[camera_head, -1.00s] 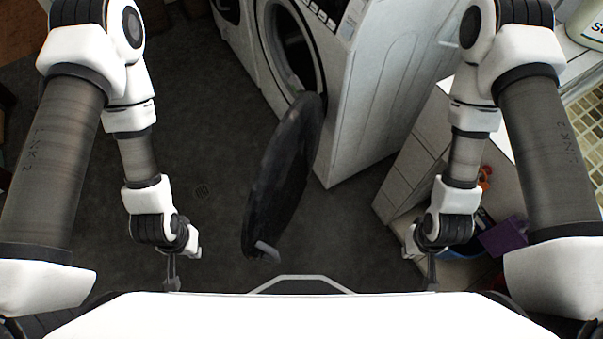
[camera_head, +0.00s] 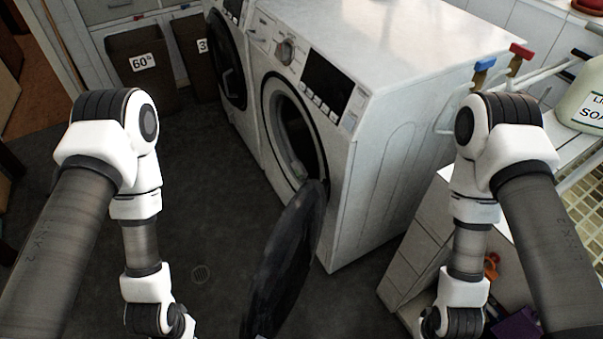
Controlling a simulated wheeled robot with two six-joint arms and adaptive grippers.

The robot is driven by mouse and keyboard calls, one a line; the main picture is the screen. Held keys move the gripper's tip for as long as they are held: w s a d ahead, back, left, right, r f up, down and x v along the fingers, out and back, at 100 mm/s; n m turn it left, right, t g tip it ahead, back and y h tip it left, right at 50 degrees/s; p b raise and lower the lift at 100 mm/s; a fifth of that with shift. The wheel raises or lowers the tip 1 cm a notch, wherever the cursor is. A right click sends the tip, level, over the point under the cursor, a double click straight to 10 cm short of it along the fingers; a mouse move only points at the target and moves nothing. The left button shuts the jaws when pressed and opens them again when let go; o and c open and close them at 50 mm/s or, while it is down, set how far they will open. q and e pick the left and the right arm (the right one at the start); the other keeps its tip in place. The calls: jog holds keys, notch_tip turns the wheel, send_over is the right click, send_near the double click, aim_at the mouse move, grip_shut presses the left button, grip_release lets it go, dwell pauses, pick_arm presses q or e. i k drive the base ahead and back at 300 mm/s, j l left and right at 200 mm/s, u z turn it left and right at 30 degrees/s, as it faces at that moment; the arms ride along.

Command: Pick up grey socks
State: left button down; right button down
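I see no grey socks in the head view. A white washing machine (camera_head: 385,75) stands ahead with its round dark door (camera_head: 285,262) swung open toward me. The inside of its drum (camera_head: 292,130) is dark, and I cannot tell what is in it. Both my arms hang down on either side of the picture. Both grippers are below the bottom edge, out of view.
Two brown bins stand at the back left, one marked 60 (camera_head: 143,68). A second washer (camera_head: 228,60) stands beyond the first. White drawers (camera_head: 420,250) and a soap bottle (camera_head: 583,100) are at right. The dark floor (camera_head: 205,225) at left is clear.

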aim_at(299, 168)
jog(key=i+j+z, duration=0.15)
jog(key=j+z, duration=1.25)
jog(key=j, duration=0.15)
jog(key=k+j+z, duration=0.15)
jog(key=j+z, duration=0.3)
jog(key=j, duration=0.1)
